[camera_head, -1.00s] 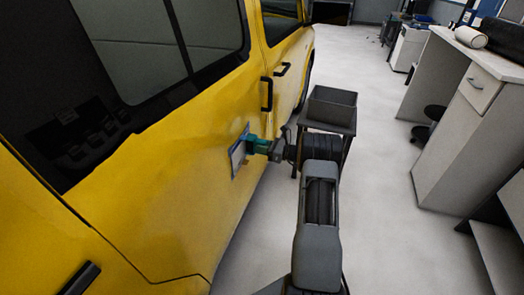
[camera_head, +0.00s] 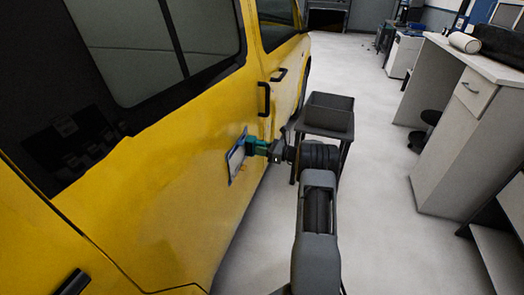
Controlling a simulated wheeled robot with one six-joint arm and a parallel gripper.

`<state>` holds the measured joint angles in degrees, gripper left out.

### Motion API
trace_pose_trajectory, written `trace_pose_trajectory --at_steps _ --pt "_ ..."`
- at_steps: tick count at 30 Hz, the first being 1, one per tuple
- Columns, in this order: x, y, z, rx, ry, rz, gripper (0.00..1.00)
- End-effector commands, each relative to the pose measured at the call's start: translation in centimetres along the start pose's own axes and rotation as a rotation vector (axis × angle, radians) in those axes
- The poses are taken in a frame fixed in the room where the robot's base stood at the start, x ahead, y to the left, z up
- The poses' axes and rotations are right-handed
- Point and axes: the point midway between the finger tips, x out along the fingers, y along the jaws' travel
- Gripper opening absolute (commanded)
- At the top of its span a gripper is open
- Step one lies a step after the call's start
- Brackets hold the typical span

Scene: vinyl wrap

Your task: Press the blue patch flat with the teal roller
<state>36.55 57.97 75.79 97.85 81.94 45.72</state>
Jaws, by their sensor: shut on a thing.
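The blue patch (camera_head: 236,158) is on the side of the yellow car (camera_head: 190,190), below and left of the door handles. It shows a pale middle with a blue border. The teal roller (camera_head: 255,147) is at the patch's right side, reaching toward the car side. My gripper (camera_head: 271,150) is shut on the roller. The roller overlaps the right part of the patch in this view, and I cannot tell how firmly it touches.
A dark grey bin on a stand (camera_head: 328,115) is just behind my arm. A white cabinet and desk (camera_head: 455,125) stand at the right, with a black stool (camera_head: 428,132) by them.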

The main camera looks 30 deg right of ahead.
Motion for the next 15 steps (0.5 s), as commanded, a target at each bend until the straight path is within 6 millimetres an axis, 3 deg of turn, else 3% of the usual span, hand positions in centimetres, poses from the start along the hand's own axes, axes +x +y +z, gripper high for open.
trace_pose_trajectory --at_steps 15 --pt "0.06 -0.87 -0.16 -0.002 -0.001 0.001 0.02"
